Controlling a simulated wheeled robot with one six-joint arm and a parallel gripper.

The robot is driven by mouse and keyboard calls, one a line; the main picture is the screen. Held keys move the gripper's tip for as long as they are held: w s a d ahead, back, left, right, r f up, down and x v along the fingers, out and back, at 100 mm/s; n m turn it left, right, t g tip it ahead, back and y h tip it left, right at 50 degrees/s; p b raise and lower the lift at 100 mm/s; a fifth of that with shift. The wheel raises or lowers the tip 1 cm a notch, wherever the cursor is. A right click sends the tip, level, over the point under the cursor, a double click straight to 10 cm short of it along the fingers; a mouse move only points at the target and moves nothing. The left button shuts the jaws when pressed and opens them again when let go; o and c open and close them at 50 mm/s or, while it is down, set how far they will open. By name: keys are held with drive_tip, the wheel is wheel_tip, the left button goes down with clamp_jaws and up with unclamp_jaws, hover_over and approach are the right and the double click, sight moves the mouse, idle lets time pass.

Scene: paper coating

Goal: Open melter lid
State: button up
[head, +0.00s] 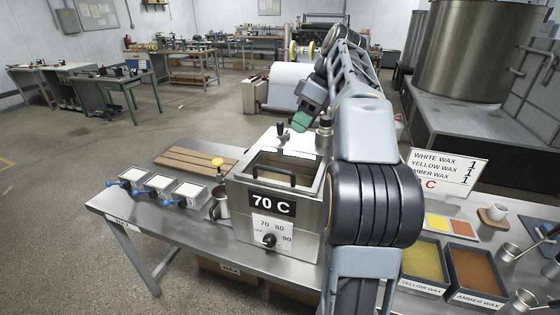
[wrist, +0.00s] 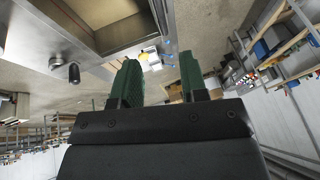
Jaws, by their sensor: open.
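The melter (head: 245,212) is a steel box on the table with a "70 C" display and a dial (head: 268,240) on its front. My gripper (head: 300,122) has green fingers and is close by that panel; contact cannot be told. In the wrist view the fingers (wrist: 160,80) are apart and empty, beside the melter's steel rim (wrist: 125,45).
Three small trays with blue handles (head: 158,183), a steel cup (head: 220,204) and a slatted wooden board (head: 190,160) lie left of the melter. Yellow wax (head: 424,262) and amber wax (head: 474,268) bins and a sign (head: 447,172) are on the right. Open floor lies left.

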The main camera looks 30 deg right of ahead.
drive_tip(key=b+x, duration=0.2)
drive_tip(key=x, duration=1.1)
clamp_jaws()
